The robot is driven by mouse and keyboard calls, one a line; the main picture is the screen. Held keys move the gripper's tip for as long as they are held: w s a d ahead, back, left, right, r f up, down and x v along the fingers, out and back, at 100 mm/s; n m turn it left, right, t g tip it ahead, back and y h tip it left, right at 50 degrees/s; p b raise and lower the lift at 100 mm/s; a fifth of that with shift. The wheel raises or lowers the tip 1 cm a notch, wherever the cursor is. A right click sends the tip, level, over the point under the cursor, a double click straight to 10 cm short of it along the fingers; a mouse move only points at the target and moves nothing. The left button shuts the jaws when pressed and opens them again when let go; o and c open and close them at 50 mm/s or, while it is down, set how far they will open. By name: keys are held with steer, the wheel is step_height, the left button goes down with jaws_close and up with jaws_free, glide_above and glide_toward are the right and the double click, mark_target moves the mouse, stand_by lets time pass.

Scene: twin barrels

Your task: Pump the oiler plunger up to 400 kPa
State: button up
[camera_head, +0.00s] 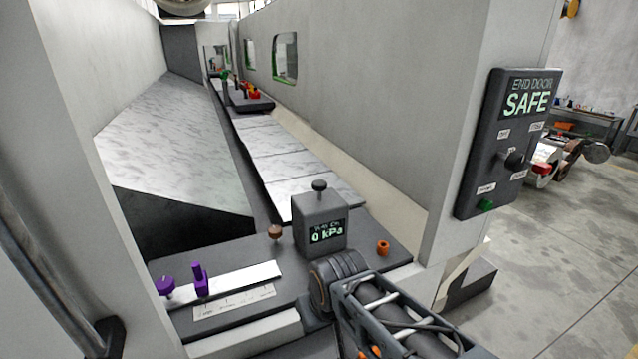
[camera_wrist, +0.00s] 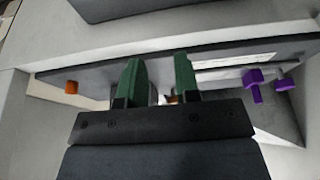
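The oiler (camera_head: 320,228) is a grey box on the dark ledge in the head view. Its screen reads 0 kPa. The plunger (camera_head: 319,186) is a short stem with a black round knob, standing up from the box top. My gripper (camera_wrist: 158,66) shows in the wrist view with two green fingers apart. A narrow strip of grey and a bit of brown show between the fingers, too small to identify. My arm is in front of the oiler's lower right in the head view; the fingertips are not discernible there. I see no contact with the plunger.
A brown knob (camera_head: 275,232) stands left of the oiler and an orange part (camera_head: 383,247) right of it. Purple clamps (camera_head: 200,279) sit on a white bar at the left. A door control panel (camera_head: 507,143) reads SAFE on the right wall.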

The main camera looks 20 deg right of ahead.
jaws_close()
stand_by(1.1)
